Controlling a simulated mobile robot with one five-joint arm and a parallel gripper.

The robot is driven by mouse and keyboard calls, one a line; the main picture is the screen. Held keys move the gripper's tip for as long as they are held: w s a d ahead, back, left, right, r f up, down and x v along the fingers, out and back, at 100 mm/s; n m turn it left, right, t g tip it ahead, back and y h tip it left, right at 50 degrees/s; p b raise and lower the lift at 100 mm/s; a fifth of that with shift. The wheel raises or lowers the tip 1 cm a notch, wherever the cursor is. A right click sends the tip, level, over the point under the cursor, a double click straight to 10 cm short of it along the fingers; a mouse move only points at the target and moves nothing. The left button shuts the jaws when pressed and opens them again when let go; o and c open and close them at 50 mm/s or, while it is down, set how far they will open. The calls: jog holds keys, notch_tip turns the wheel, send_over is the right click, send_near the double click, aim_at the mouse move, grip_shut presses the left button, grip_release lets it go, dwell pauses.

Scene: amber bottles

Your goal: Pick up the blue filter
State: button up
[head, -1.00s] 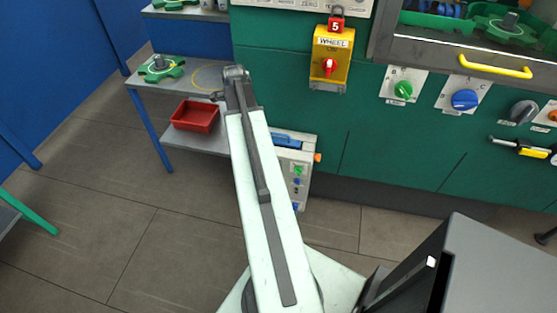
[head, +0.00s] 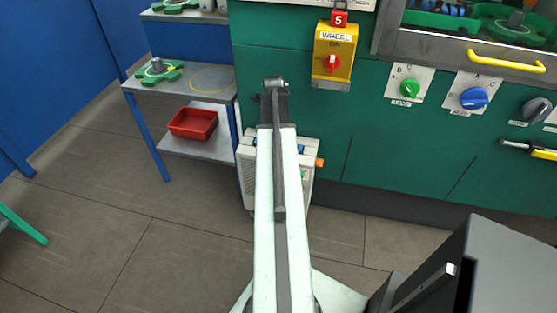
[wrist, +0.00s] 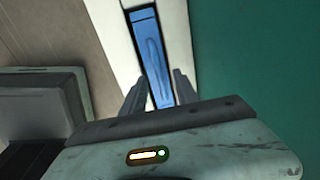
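The blue filter (wrist: 153,60) is a long flat blue piece in a dark-edged slot of a pale housing in the wrist view. In the head view the white box (head: 246,160) stands on the floor against the green cabinet, and my arm covers most of its top, filter included. My gripper (wrist: 159,77) is open in the wrist view, with one finger on each side of the filter's near part. Nothing is held. I cannot tell how far the fingertips are above the filter. In the head view the fingers are hidden behind my arm's end.
The green cabinet front (head: 400,150) with knobs and a yellow handle (head: 506,61) rises right behind the box. A grey shelf stand (head: 185,87) with a red bin (head: 193,123) is close on the left. Floor is clear in front.

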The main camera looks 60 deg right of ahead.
jog(key=f, duration=0.1)
jog(key=f+b, duration=0.1)
jog(key=f, duration=0.1)
jog(key=shift+w+d, duration=0.1)
jog(key=shift+d, duration=0.1)
jog(key=shift+r, duration=0.25)
grip_shut()
dwell(0.9)
